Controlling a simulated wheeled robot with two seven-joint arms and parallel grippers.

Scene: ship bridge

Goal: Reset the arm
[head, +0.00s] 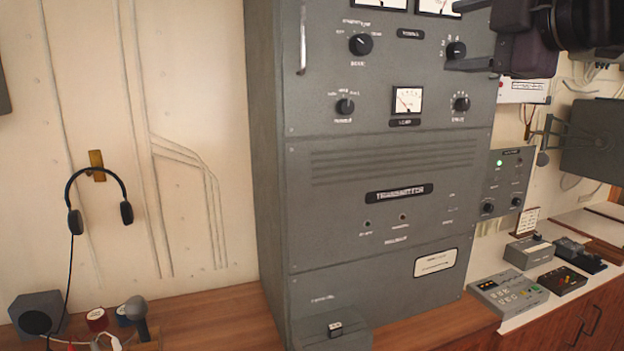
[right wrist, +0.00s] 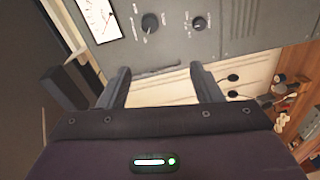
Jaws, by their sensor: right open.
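My right gripper (head: 462,58) is at the top right of the head view, in front of the upper part of the grey transmitter cabinet (head: 380,225). In the right wrist view its two fingers (right wrist: 160,84) stand apart with nothing between them. The cabinet's grey front (right wrist: 185,50) and the pale wall show beyond the fingers. My left gripper is in neither view.
A headset (head: 125,212) hangs on the wall at left. A microphone (head: 138,315) and a grey speaker box (head: 38,312) stand on the wooden counter. A keypad unit (head: 508,293) and small boxes sit on the right counter. The wooden counter (head: 235,318) left of the cabinet has bare room.

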